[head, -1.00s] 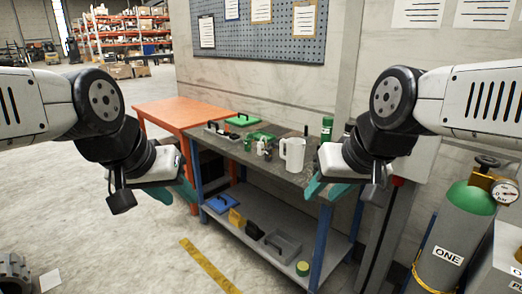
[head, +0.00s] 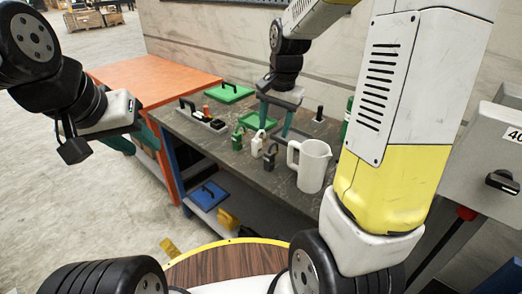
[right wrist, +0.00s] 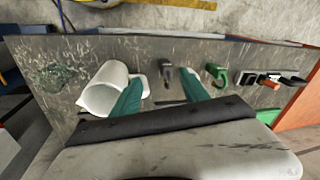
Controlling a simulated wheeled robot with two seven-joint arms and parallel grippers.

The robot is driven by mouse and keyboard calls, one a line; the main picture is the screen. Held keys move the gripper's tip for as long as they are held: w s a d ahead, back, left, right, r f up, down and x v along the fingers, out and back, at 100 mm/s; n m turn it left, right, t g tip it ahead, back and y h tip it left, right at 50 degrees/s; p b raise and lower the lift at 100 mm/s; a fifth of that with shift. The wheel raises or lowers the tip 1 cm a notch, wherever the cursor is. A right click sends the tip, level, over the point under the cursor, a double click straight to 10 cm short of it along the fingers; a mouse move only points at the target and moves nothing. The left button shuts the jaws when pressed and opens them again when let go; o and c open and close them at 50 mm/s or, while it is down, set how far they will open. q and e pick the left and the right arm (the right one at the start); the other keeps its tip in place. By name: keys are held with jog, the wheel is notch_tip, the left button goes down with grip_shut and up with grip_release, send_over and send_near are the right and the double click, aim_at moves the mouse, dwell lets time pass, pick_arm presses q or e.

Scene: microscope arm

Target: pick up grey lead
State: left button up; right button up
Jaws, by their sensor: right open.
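No thing is plainly a grey lead. The closest match is a dark grey padlock-shaped piece (head: 270,157) on the dark worktop, beside the white jug (head: 312,166). A white one (head: 257,144) and a green one (head: 238,139) stand to its left. My right gripper (head: 275,128) is open, fingers down, above and behind these pieces. In the right wrist view, a dark grey piece (right wrist: 166,76) shows between its teal fingers, apart from them; the green piece (right wrist: 216,74) lies to the right. My left gripper (head: 134,146) is open and empty, left of the bench.
A tray with small items (head: 203,119) and green lids (head: 231,93) are on the worktop (head: 215,150). A black-handled piece (head: 319,115) stands behind the jug. An orange table (head: 150,75) adjoins on the left. The lower shelf holds a blue lid (head: 208,194). A grey switch box (head: 490,150) is at right.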

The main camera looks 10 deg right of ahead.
aim_at(268, 160)
jog(key=w+f+m, duration=0.1)
jog(key=w+f, duration=0.1)
jog(key=f, duration=0.1)
jog(key=w+f+m+g, duration=0.1)
jog(key=w+f, duration=0.1)
jog(key=f, duration=0.2)
jog(key=w+f+m, duration=0.1)
jog(key=w+f, duration=0.1)
jog(key=f, duration=0.1)
jog(key=shift+w+d+f+g+h, duration=0.15)
jog(key=shift+d+f+g+h, duration=0.1)
jog(key=shift+g+h, duration=0.15)
jog(key=f, duration=0.8)
jog(key=shift+w+a, duration=0.1)
jog(key=shift+a, duration=0.2)
jog(key=shift+r, duration=0.1)
jog(key=shift+c, duration=0.4)
grip_shut()
